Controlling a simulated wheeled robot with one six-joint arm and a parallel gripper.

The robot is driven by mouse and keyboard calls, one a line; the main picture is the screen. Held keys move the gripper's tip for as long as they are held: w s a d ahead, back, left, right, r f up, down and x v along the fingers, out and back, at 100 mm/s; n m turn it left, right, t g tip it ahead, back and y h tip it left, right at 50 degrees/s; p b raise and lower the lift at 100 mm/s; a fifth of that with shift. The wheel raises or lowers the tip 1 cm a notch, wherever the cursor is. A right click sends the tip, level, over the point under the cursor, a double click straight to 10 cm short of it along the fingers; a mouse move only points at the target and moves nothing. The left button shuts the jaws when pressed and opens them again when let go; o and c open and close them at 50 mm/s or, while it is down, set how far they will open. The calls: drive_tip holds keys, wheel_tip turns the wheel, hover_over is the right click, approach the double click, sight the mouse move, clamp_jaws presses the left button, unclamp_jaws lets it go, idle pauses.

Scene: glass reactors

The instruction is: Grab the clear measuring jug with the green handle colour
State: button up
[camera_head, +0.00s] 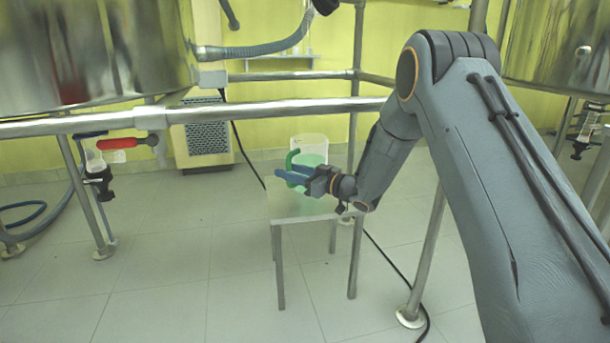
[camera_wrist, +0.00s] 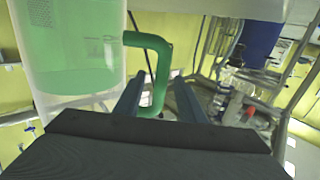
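The clear measuring jug (camera_head: 310,146) with green contents and a green handle (camera_head: 292,158) stands upright on a small table (camera_head: 305,207). In the wrist view the jug (camera_wrist: 75,50) fills the upper left, and its handle (camera_wrist: 158,65) curves down towards the space between my fingers. My gripper (camera_head: 287,176) is at the handle side of the jug, in front of it in the head view. In the wrist view my gripper (camera_wrist: 160,100) is open, its two blue fingers apart on either side of the handle's lower part. Contact with the handle cannot be told.
A metal rail (camera_head: 270,107) runs across above the table. Large shiny vessels stand at the upper left (camera_head: 90,50) and upper right (camera_head: 560,45). A red-handled valve (camera_head: 130,142) is at the left. A black cable (camera_head: 390,260) lies on the floor. The tiled floor at front left is clear.

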drive_tip(key=shift+w+a+r, duration=0.1)
drive_tip(key=shift+a, duration=0.05)
clamp_jaws()
idle(1.2)
drive_tip(key=shift+r, duration=0.1)
